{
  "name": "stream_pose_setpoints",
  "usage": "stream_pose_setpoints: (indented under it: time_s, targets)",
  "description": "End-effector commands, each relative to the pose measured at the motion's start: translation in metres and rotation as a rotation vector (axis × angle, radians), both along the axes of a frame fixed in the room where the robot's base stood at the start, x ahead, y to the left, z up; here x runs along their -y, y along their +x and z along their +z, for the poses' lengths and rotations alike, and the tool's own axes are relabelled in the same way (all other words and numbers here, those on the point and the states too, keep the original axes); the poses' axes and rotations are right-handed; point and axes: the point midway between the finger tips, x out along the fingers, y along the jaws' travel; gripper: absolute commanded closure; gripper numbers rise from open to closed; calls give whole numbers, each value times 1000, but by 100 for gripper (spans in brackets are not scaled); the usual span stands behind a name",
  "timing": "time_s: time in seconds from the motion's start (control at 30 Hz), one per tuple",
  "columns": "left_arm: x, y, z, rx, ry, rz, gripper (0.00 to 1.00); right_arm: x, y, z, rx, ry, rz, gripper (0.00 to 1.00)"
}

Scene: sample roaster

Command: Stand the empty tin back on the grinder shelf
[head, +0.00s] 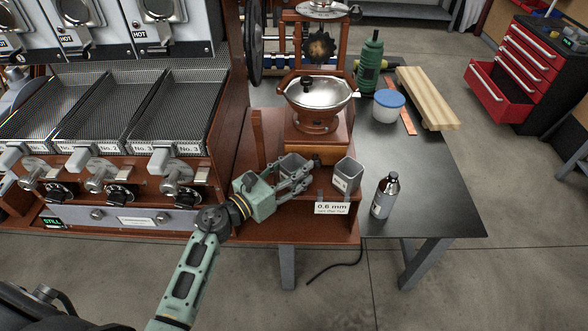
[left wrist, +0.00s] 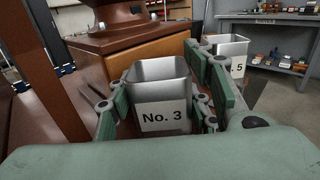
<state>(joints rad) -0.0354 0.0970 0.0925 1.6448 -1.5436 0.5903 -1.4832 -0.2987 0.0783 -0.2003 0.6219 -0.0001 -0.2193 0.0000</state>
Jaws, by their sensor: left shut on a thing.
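A square metal tin (head: 292,163) is between the fingers of my left gripper (head: 300,178), which is shut on it. In the left wrist view the tin (left wrist: 160,88) is upright and reads "No. 3". Its inner walls look bare; its floor is hidden. The tin is at the grinder shelf (head: 288,206), in front of the grinder (head: 318,128); I cannot tell whether its base touches the shelf. A second tin (head: 346,174) stands to the right on the shelf; its label ends in "5" in the left wrist view (left wrist: 232,50). My right gripper is out of view.
A "0.6 mm" sign (head: 331,209) is at the shelf's front edge. A wooden post (head: 257,140) rises left of the tin.

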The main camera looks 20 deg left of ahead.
Motion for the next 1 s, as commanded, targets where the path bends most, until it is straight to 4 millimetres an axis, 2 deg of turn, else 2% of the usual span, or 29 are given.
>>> stream_pose_setpoints:
  time_s: [0.27,0.3,0.5,0.87,1.0]
  targets:
    - [0,0,-3,1,0,-1,85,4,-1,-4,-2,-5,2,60]
    - [1,0,-2,0,0,-1,52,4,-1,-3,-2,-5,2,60]
    - [1,0,-2,0,0,-1,35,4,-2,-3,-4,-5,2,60]
    - [0,0,2,0,-1,0,35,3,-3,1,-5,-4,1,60]
    - [-8,-15,-2,-2,2,1,35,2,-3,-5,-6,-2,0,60]
